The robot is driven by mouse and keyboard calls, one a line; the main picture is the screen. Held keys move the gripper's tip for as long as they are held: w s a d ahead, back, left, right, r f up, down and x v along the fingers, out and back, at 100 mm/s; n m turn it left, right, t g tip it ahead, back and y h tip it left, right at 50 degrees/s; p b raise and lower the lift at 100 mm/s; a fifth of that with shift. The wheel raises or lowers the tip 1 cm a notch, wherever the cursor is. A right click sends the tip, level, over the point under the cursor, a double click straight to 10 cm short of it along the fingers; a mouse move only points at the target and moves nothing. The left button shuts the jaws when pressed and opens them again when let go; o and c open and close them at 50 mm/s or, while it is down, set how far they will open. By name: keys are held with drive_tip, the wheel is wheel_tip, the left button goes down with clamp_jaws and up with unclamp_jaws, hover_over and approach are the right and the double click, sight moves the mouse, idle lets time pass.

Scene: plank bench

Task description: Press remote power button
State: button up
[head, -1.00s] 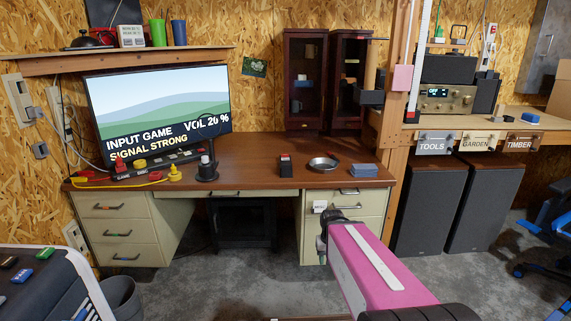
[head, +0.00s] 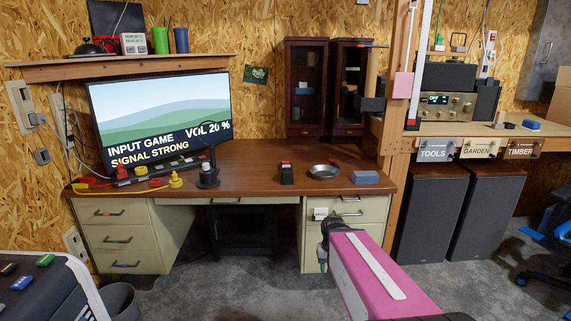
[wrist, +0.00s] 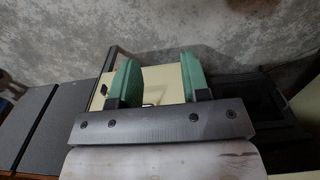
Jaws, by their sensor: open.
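I cannot pick out a remote for certain. A small dark upright object with a red top (head: 286,173) stands on the brown desk (head: 240,178). A dark strip with red and yellow pieces (head: 137,175) lies below the screen; which of these, if any, is the remote I cannot tell. The screen (head: 160,118) is on and reads "INPUT GAME", "VOL 20 %" and "SIGNAL STRONG". My pink arm reaches up in front of the desk's right drawers, below the desk top. In the wrist view my gripper (wrist: 161,80) has two green fingers apart with nothing between them.
A metal bowl (head: 324,171) and a blue block (head: 365,177) sit at the desk's right. A black stand (head: 207,172) and yellow pieces are at its left. Tall speakers (head: 424,213) stand right of the drawers (head: 345,210). A grey tote (head: 60,285) fills the lower left.

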clamp_jaws()
idle(1.7)
